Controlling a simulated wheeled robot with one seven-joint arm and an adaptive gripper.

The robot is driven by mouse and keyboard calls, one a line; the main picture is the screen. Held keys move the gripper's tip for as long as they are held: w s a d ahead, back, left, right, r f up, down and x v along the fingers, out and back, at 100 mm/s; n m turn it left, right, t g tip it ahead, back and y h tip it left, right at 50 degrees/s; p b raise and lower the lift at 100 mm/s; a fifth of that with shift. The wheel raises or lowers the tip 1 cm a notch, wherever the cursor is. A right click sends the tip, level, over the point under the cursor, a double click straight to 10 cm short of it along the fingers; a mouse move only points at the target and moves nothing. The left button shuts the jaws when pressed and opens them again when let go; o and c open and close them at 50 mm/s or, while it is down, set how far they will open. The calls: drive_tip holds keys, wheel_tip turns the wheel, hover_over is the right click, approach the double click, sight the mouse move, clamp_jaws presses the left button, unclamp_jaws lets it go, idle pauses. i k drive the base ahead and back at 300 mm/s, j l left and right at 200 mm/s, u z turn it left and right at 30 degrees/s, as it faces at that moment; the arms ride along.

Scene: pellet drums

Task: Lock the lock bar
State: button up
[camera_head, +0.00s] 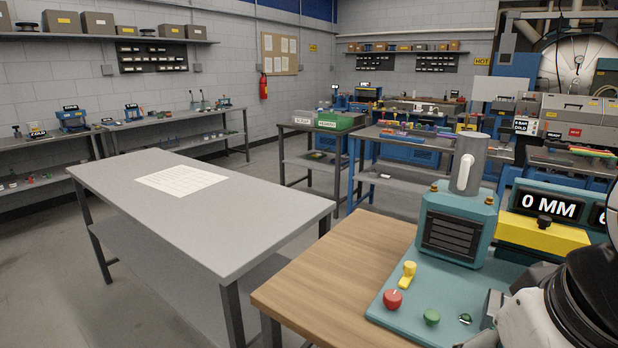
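A teal machine (458,226) with a grey cylinder and white handle on top stands on a teal base plate on the wooden bench at the right. A yellow bar (541,233) with a black knob lies across the machine's right part, below a display reading "0 MM". This may be the lock bar; I cannot tell whether it is locked. A small yellow lever (408,275) stands on the base plate near a red knob (393,299) and a green button (432,317). My arm covers the lower right corner and hides part of the machine. My gripper's fingers do not show.
A grey table (245,215) with a white printed sheet stands at the left of the wooden bench (330,270). Benches with tools and a green case (340,121) stand farther back. Open floor shows at the lower left.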

sight(409, 268)
drive_tip(key=i+j, duration=0.75)
drive_tip(key=i+l+z, duration=0.05)
